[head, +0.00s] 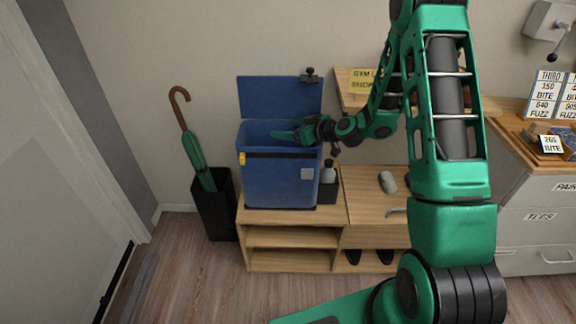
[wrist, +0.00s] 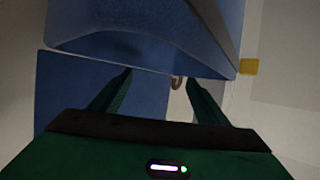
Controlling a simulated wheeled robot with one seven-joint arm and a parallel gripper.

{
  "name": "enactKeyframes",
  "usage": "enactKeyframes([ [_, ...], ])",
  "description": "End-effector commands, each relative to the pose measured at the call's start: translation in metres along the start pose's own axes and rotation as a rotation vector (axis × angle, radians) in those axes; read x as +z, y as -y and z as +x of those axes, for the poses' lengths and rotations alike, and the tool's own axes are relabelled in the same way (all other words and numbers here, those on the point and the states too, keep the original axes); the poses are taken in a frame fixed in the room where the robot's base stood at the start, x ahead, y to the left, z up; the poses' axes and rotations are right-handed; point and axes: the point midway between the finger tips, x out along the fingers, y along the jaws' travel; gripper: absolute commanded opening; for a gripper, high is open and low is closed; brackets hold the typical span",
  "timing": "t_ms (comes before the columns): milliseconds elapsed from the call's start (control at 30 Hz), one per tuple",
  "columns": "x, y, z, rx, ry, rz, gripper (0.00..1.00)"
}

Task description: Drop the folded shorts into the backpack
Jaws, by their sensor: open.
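The blue backpack (head: 280,178) stands upright on a low wooden bench, its flap (head: 280,98) raised against the wall behind and its top open. My gripper (head: 284,134) is at the top opening, pointing left, just at or over the rim; I cannot tell how deep it is. In the wrist view, my gripper (wrist: 159,82) has its two fingers spread apart with nothing seen between them. Blue backpack surfaces (wrist: 150,38) fill the upper part of that view, with a yellow tag at the side. I see no folded shorts in either view; the backpack's inside is mostly hidden.
A black stand (head: 215,205) with a green umbrella (head: 196,155) is left of the bench (head: 293,237). A black caddy with a bottle (head: 328,173) stands close right of the backpack. A grey object (head: 388,182) lies on the bench; a shelf is above it. Drawers stand far right.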

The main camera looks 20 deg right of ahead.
Motion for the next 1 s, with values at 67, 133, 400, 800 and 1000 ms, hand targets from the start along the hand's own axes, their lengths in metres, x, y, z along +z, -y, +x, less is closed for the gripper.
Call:
enactKeyframes([
  [67,-0.001,-0.002,-0.016,0.005,-0.001,0.002,0.69],
  [133,0.0,-0.002,-0.03,0.004,0.0,0.002,0.69],
  [400,0.0,-0.002,-0.073,0.004,0.0,0.001,0.69],
  [800,0.0,-0.001,-0.086,0.001,0.0,0.0,0.69],
  [1000,0.0,-0.001,-0.086,0.0,0.0,-0.001,0.69],
])
